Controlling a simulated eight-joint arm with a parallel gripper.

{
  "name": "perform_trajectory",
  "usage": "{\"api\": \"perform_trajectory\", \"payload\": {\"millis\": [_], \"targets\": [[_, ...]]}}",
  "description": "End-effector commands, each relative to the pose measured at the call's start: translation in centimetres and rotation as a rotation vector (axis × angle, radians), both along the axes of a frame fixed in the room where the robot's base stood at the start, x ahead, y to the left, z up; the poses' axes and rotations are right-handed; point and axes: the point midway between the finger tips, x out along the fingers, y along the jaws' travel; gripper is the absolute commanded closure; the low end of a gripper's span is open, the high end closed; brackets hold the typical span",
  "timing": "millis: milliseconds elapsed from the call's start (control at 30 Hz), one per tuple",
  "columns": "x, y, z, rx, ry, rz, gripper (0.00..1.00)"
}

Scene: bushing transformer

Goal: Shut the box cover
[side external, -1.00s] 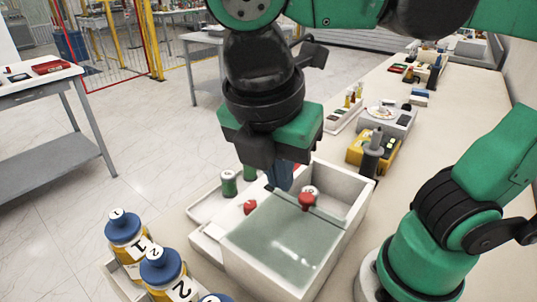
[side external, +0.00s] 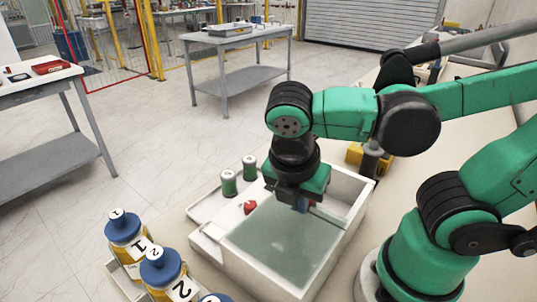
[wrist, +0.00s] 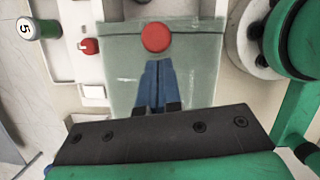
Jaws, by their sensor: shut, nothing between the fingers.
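The white box (side external: 362,204) stands on the bench with a translucent greenish cover (side external: 272,245) lying over most of its top. An uncovered strip shows at the box's far end. The cover also shows in the wrist view (wrist: 120,72), with a round red knob (wrist: 157,37) on it. My gripper (side external: 301,206) is low over the cover near its far edge and hides the knob in the side view. In the wrist view my gripper's blue fingertips (wrist: 158,64) are together and empty, just below the knob in the picture. I cannot tell whether they touch the knob or cover.
Green cans (side external: 229,183) stand in a white tray left of the box, and a small red part (side external: 249,207) sits by the box's left side. Blue-capped bottles (side external: 160,268) stand at the front left. A yellow device (side external: 355,153) is behind the box.

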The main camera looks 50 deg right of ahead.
Motion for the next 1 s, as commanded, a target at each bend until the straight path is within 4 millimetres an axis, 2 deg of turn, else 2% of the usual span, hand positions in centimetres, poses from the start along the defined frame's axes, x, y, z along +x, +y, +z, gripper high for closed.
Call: {"api": "perform_trajectory", "payload": {"millis": [300,433,1000], "targets": [[0.0,-0.1,0.0,0.000,0.000,0.000,1.00],[0.1,-0.9,0.0,0.001,0.000,-0.006,1.00],[0.1,-11.0,0.0,0.001,0.000,-0.011,1.00]]}}
